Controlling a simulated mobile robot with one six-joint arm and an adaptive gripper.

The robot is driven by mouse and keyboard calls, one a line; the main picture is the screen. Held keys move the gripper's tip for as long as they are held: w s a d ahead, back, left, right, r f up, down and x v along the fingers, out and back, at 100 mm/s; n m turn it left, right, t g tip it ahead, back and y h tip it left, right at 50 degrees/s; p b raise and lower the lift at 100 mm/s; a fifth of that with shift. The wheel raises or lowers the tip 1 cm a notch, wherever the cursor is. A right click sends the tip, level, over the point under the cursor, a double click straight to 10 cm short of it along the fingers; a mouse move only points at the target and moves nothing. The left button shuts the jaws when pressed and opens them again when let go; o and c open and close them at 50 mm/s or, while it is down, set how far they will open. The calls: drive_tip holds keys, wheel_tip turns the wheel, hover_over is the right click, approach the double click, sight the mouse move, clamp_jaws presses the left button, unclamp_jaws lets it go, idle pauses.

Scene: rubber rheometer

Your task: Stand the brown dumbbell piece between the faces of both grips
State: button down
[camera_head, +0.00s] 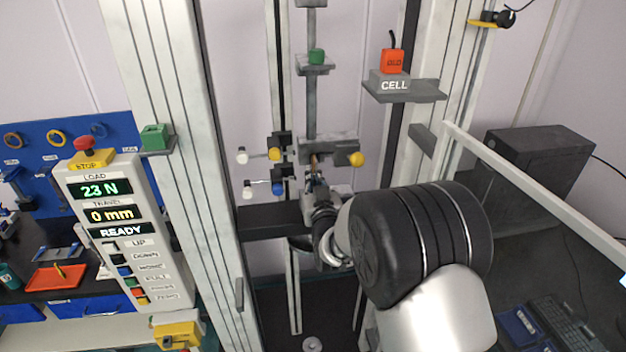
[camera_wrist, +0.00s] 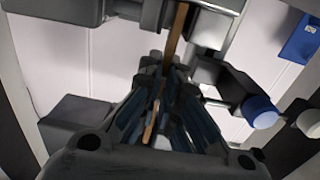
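The brown dumbbell piece (camera_wrist: 177,38) is a thin strip standing roughly upright in the wrist view. My gripper (camera_wrist: 160,85) is shut on its lower part, and a bit of brown shows between the fingers. In the head view the piece (camera_head: 314,160) is a small brown sliver above my gripper (camera_head: 316,180). Its upper end reaches the upper grip (camera_head: 335,149), which has yellow knobs; I cannot tell whether it touches the faces. The lower grip has a blue knob (camera_head: 278,188) and is largely hidden behind my gripper.
A control panel (camera_head: 113,215) at left reads 23 N, 0 mm, READY. Frame columns (camera_head: 170,120) flank the grips. A shelf marked CELL (camera_head: 405,92) holds an orange block (camera_head: 392,61). A dark box (camera_head: 535,165) stands at right. White knobs (camera_head: 247,190) stick out left of the grips.

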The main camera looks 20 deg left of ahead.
drive_tip(key=c, duration=1.7)
unclamp_jaws()
drive_tip(key=v, duration=1.2)
